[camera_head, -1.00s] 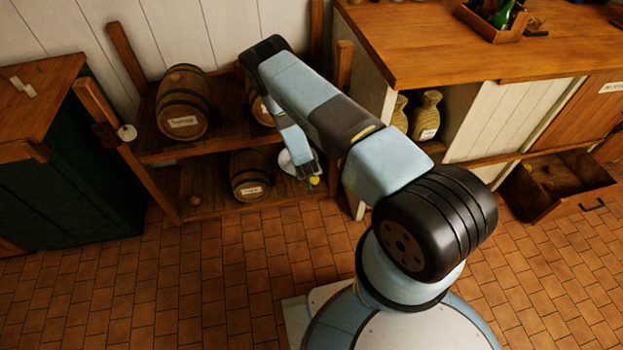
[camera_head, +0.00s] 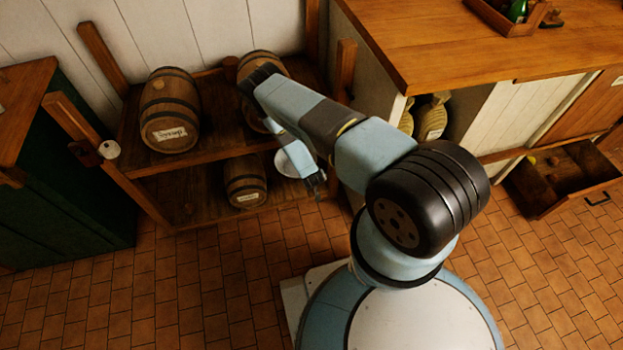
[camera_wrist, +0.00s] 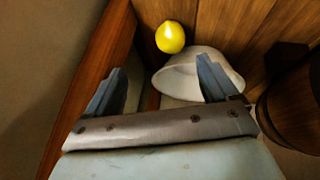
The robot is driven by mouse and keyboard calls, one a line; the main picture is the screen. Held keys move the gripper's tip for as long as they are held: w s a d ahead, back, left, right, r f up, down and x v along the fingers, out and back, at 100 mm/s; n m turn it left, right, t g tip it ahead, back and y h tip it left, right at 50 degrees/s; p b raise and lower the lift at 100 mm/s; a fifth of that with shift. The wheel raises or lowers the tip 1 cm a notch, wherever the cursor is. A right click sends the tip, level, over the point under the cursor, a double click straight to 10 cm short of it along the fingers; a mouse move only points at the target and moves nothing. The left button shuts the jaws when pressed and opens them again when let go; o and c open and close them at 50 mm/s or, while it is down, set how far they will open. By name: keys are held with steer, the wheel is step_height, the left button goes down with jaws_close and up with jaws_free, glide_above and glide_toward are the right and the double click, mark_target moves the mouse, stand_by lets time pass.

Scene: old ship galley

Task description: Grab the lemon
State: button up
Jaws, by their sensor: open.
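The yellow lemon (camera_wrist: 170,37) shows at the top middle of the wrist view, beyond my fingertips and just behind a white bowl (camera_wrist: 185,75). It lies on a wooden shelf. My gripper (camera_wrist: 158,86) is open, with nothing between its two fingers. The lemon is ahead of the gap, apart from both fingers. The right finger covers part of the bowl. In the head view my gripper (camera_head: 315,184) is at the right end of the lower shelf, beside the bowl (camera_head: 289,161). The lemon cannot be made out there.
The shelf rack (camera_head: 215,216) holds barrels; a small barrel (camera_head: 245,180) stands left of the bowl, and its dark side (camera_wrist: 290,105) shows in the wrist view. A wooden board (camera_wrist: 92,75) runs along the left. An open drawer (camera_head: 560,180) juts out at right.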

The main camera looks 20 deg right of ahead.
steer(key=x, duration=0.4)
steer(key=a+x, duration=0.1)
steer(key=x, duration=0.3)
steer(key=a+x, duration=0.1)
steer(key=x, duration=0.3)
steer(key=shift+w+f, duration=0.3)
steer(key=c, duration=1.2)
